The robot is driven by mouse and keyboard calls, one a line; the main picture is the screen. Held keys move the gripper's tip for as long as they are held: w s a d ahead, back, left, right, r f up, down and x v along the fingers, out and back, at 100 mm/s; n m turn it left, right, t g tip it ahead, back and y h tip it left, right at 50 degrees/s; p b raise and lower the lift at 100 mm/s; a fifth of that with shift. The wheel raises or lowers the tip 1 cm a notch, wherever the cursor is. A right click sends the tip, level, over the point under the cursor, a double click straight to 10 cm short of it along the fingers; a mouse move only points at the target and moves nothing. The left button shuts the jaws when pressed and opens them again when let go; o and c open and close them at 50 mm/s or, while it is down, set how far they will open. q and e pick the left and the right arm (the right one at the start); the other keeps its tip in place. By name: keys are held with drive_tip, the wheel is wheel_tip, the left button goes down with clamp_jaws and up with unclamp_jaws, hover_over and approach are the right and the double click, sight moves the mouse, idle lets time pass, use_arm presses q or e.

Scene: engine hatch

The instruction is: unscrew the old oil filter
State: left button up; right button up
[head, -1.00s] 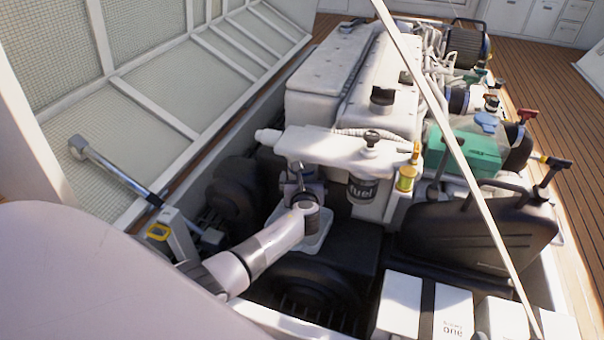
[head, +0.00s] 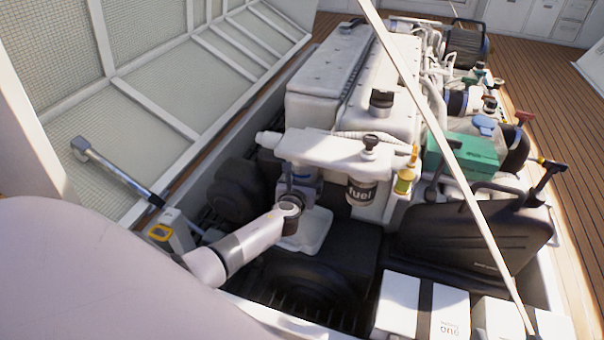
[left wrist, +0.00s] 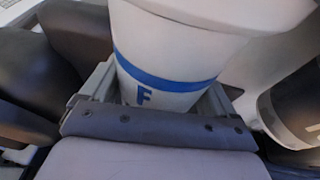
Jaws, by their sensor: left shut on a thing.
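The oil filter (left wrist: 165,75) is a white cylinder with a blue band and a blue letter F, large in the left wrist view. My left gripper (left wrist: 155,100) is shut on it, with a finger on each side of its body below the band. In the head view my left gripper (head: 298,184) is at the front of the engine, under the white pipe housing. There the filter is mostly hidden behind my wrist and gripper. Its upper end meets a white part in the wrist view. My right gripper is in neither view.
A black fuel filter (head: 361,191) hangs close to the right of my gripper. A pale pad (head: 312,232) lies below. A thin pale strut (head: 450,150) crosses the view.

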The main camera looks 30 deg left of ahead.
use_arm(q)
drive_tip(key=shift+a, duration=0.1)
drive_tip(key=shift+a+m+h, duration=0.1)
drive_tip(key=shift+m+h, duration=0.5)
drive_tip(key=shift+h, duration=0.1)
drive_tip(key=shift+m+t+h, duration=0.3)
drive_tip(key=shift+h, duration=0.1)
drive_tip(key=shift+m+h, duration=0.4)
drive_tip(key=shift+h, duration=0.1)
drive_tip(key=shift+b, duration=0.3)
drive_tip(key=shift+a+m+h+b, duration=0.1)
drive_tip(key=shift+m+h+b, duration=0.3)
drive_tip(key=shift+h, duration=0.1)
drive_tip(key=shift+m+h, duration=0.4)
drive_tip(key=shift+h, duration=0.1)
drive_tip(key=shift+r+m+h, duration=0.1)
drive_tip(key=shift+m+h, duration=0.5)
drive_tip(key=shift+h, duration=0.2)
